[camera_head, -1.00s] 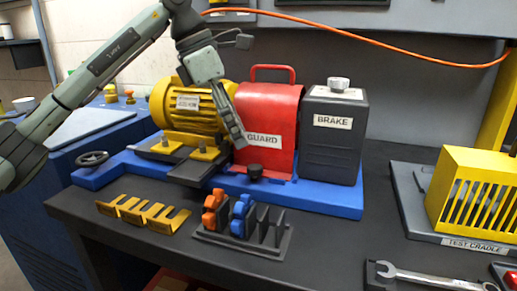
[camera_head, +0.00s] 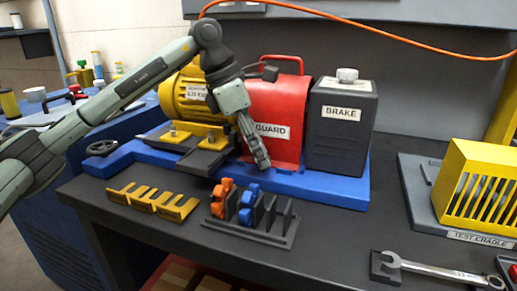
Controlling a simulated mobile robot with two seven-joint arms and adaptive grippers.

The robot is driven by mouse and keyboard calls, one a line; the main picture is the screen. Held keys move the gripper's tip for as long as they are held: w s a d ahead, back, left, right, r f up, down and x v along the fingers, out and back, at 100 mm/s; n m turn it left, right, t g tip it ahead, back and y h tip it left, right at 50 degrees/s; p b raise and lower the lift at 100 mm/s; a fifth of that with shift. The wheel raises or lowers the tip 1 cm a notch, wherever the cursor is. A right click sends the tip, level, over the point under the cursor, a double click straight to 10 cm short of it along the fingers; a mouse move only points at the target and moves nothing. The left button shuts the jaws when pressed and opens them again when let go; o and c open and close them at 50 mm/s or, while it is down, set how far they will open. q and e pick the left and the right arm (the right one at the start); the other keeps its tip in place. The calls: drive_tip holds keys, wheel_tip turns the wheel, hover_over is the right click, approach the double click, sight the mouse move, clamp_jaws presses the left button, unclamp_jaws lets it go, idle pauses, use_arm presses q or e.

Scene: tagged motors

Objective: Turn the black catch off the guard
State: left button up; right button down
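The red guard (camera_head: 287,108) with a handle on top stands on the blue base (camera_head: 325,190), between the yellow motor (camera_head: 188,100) and the black brake box (camera_head: 340,135). My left gripper (camera_head: 261,162) points down in front of the guard's lower front edge, over the spot where the black catch sits. The fingers cover the catch, so its position and any contact are hidden. The fingers are seen nearly edge-on, and I cannot tell if they are open or shut. My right gripper is not in view.
A dark rack (camera_head: 270,225) with orange and blue tags stands just in front of the base. A yellow slotted bracket (camera_head: 152,200) lies to its left. A wrench (camera_head: 440,270) and the yellow test cradle (camera_head: 475,190) are at the right. An orange hose (camera_head: 400,45) runs along the back.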

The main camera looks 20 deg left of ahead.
use_arm(q)
clamp_jaws()
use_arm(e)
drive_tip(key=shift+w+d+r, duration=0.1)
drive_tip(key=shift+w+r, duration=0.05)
